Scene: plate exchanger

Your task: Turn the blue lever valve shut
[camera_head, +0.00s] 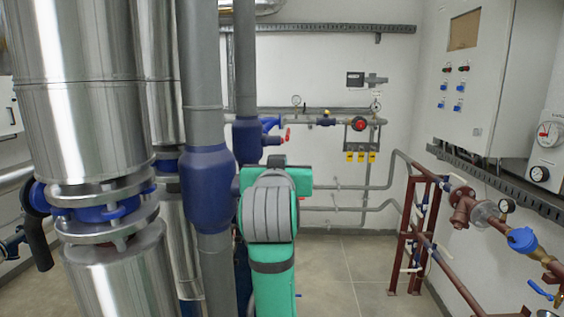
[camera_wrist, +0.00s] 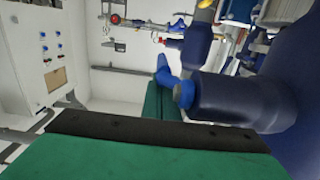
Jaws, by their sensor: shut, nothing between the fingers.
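A blue lever (camera_wrist: 164,72) shows in the wrist view, with a brighter blue cap (camera_wrist: 184,94) on the end of a thick dark blue valve body (camera_wrist: 235,100). My gripper (camera_wrist: 163,103) is green, shut and empty, with its end close to the lever and cap. I cannot tell whether it touches them. In the head view, my green arm reaches to the right side of the dark blue valve body (camera_head: 208,175) on the grey vertical pipe. The arm hides the gripper's end and this valve's lever there.
Large silver insulated pipes (camera_head: 95,130) stand at left. A second grey pipe (camera_head: 245,60) runs close behind the valve. Brown pipework (camera_head: 462,205) with another blue lever (camera_head: 540,290) is at right. A white cabinet (camera_head: 490,90) hangs at right. The tiled floor (camera_head: 345,270) is clear mid-right.

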